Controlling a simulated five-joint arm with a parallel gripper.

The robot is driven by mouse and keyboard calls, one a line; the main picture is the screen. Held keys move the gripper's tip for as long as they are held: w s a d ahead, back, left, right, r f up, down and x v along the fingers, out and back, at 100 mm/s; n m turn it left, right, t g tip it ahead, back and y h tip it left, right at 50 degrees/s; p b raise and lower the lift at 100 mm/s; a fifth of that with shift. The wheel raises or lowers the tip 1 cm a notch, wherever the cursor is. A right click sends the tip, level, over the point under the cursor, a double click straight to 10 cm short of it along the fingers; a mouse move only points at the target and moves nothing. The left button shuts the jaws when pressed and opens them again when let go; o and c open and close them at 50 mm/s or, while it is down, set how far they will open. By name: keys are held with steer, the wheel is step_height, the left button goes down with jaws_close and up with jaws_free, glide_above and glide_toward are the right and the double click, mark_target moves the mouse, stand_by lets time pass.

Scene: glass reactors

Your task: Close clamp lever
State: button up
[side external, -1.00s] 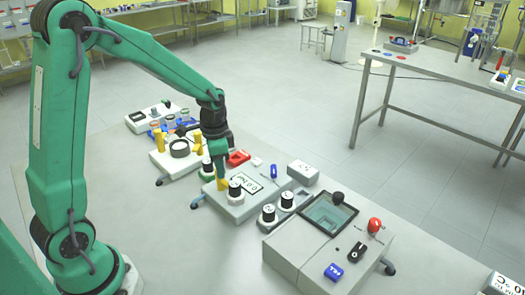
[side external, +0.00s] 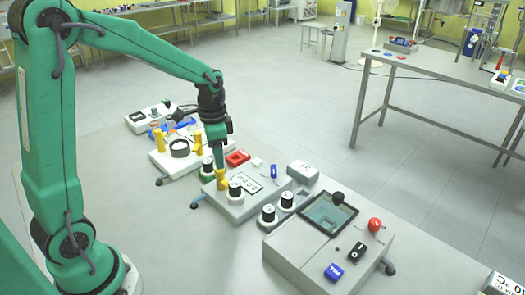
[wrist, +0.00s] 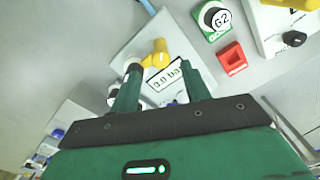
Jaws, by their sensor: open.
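A grey box (side external: 253,208) stands in the row of units on the bench, with a white display (side external: 246,184) on its top. A yellow lever or post (side external: 221,180) stands on its left part. The same yellow part (wrist: 158,54) shows bent in the wrist view, beside the display (wrist: 166,78). My gripper (side external: 221,163) points down just above the yellow part. In the wrist view my gripper (wrist: 161,66) is open, its two fingers apart with the yellow part near their tips. Whether a finger touches it I cannot tell. I cannot tell for sure which part is the clamp lever.
To the right is a unit with a glass window (side external: 325,218) and a red ball knob (side external: 375,225).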

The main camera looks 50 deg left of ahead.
steer(key=shift+r, duration=1.75)
steer(key=shift+s+d+r, duration=0.2)
steer(key=shift+s+r, duration=0.1)
steer(key=shift+r, duration=0.05)
steer(key=s+d+r+n+t, duration=0.2)
steer(key=s+d+r, duration=0.1)
steer(key=s, duration=0.4)
steer(key=s+d+r+n+t, duration=0.3)
steer(key=s+r, duration=0.1)
steer(key=s, duration=0.4)
steer(key=shift+s+d+n, duration=0.2)
steer(key=shift+s+n, duration=0.1)
steer(key=shift+r, duration=0.1)
